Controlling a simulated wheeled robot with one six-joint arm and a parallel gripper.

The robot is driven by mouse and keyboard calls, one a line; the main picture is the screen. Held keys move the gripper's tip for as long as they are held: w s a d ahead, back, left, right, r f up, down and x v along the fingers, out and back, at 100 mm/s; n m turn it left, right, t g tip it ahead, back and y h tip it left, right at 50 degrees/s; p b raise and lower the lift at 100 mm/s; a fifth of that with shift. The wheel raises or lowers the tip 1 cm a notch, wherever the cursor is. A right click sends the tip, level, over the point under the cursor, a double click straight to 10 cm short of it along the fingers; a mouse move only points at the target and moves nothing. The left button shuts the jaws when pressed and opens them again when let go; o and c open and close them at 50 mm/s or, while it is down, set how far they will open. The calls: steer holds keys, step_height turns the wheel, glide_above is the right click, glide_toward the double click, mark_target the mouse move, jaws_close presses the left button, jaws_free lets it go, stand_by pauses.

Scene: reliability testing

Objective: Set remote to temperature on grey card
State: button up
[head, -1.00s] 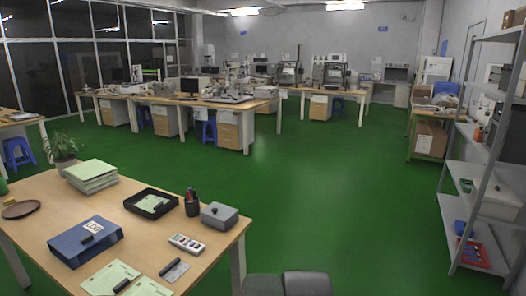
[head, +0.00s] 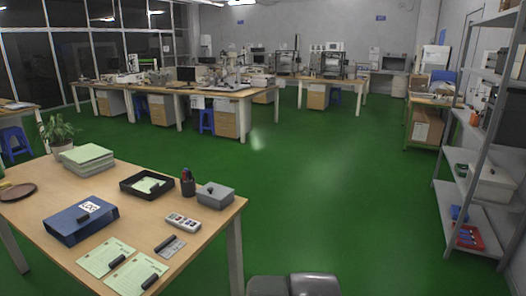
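A white remote (head: 183,223) with coloured buttons lies on the wooden table (head: 120,187) at the lower left, near its right edge. A grey card (head: 169,247) lies just in front of the remote, with a small black object (head: 165,241) on it. Remote and card look apart. Any writing on the card is too small to read. A dark grey rounded part of my own body shows at the bottom edge. My gripper is not in view.
On the table are a grey box (head: 215,196), pen cup (head: 188,186), black tray (head: 126,191), blue binder (head: 62,226), green papers (head: 105,257), a stack of pads (head: 87,161) and a plant (head: 57,128). Metal shelves (head: 466,187) stand right. Green floor (head: 330,200) between is clear.

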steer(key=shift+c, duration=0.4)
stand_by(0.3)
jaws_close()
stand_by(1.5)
